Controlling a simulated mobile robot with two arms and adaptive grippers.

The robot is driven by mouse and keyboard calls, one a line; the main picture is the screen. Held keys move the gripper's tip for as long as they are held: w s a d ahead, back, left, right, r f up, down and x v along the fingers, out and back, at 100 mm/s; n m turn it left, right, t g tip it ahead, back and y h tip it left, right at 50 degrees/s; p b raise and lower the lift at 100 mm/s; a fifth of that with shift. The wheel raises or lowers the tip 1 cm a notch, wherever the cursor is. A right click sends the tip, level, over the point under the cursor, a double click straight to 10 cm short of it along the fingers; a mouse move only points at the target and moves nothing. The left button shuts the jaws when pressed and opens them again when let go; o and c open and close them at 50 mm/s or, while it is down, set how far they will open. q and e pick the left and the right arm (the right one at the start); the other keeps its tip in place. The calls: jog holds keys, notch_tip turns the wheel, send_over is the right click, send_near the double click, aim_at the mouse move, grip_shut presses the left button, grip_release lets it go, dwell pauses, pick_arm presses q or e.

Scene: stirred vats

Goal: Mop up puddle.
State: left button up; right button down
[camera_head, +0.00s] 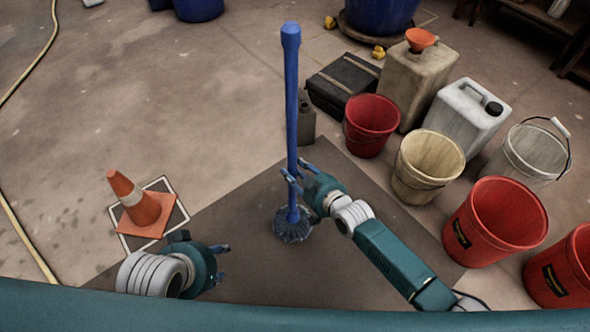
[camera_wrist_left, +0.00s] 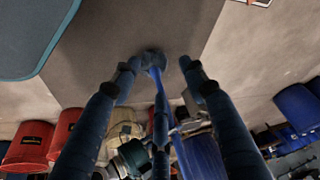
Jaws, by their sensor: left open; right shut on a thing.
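A mop with a blue handle (camera_head: 291,95) stands upright, its dark grey strand head (camera_head: 292,226) down on a dark floor patch. My right gripper (camera_head: 299,181) is shut on the lower part of the handle, above the head. My left gripper (camera_head: 223,263) is open and empty, to the left of the mop and apart from it. In the left wrist view the mop head (camera_wrist_left: 153,58) and handle (camera_wrist_left: 160,105) show between the open left fingers (camera_wrist_left: 160,66), farther off. I cannot make out a puddle's outline on the floor.
An orange cone (camera_head: 140,207) stands on a white-edged square at left. On the right are red buckets (camera_head: 371,124), a cream bucket (camera_head: 427,165), a clear bucket (camera_head: 530,153), jerrycans (camera_head: 467,117) and a black case (camera_head: 343,83). A yellow hose (camera_head: 22,235) runs along the left. Floor behind the cone is clear.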

aim_at(295, 162)
jog(key=shift+w+a+r, duration=0.1)
jog(key=shift+r, duration=0.5)
jog(key=shift+r+p, duration=0.8)
jog(key=shift+p, duration=0.15)
jog(key=shift+r+p, duration=0.4)
jog(key=shift+r, duration=0.05)
pick_arm(q)
jog(key=shift+s+a+f+g, duration=0.25)
jog(key=shift+s+f+g, duration=0.35)
jog(key=shift+s+f, duration=0.5)
pick_arm(e)
jog(key=shift+f, duration=0.1)
